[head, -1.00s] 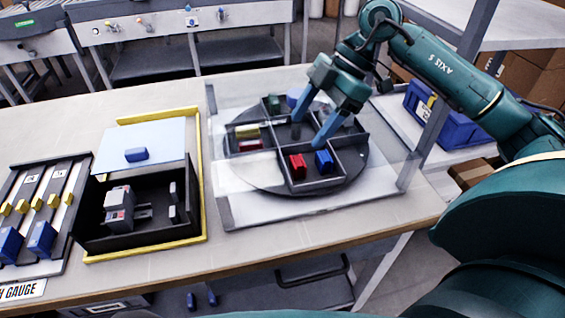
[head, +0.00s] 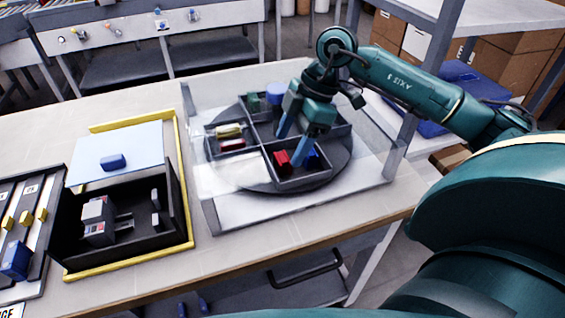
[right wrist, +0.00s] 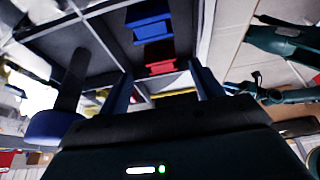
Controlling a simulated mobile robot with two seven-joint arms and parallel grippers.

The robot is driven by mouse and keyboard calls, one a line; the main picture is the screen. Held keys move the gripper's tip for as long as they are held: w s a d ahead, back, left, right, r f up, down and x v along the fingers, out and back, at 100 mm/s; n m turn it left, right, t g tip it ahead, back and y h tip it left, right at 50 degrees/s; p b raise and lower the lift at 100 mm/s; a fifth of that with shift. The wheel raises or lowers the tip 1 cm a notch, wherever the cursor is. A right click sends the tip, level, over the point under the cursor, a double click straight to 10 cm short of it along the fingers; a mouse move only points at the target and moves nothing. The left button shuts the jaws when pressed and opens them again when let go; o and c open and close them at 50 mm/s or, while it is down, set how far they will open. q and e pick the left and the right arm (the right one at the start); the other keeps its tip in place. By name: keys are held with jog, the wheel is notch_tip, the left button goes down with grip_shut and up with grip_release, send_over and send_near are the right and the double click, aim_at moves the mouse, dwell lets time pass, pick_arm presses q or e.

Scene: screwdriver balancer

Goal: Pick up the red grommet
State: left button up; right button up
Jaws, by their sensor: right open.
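A red block-like piece (head: 281,160), seemingly the grommet, sits in the front compartment of a round dark divided tray (head: 259,184). A blue piece (head: 312,160) stands to its right in the same compartment. My right gripper (head: 290,150) is open and empty, its blue fingers pointing down at this compartment; one finger partly covers the space between red and blue. In the right wrist view a red piece (right wrist: 160,57) lies just beyond the open fingers (right wrist: 164,82), beside a blue piece (right wrist: 150,26). Contact cannot be told. My left gripper is out of view.
Low dividers split the tray. Its left compartment holds a yellow piece (head: 228,131) and another red piece (head: 232,143). A clear-walled frame (head: 203,205) surrounds the tray. Left of it is a black box (head: 118,252) with yellow edging; a post (head: 420,95) stands right.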

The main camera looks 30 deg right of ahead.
aim_at(283, 157)
jog(key=x, duration=0.4)
jog(key=shift+a+f, duration=0.2)
jog(key=shift+a, duration=0.15)
jog(key=c, duration=1.2)
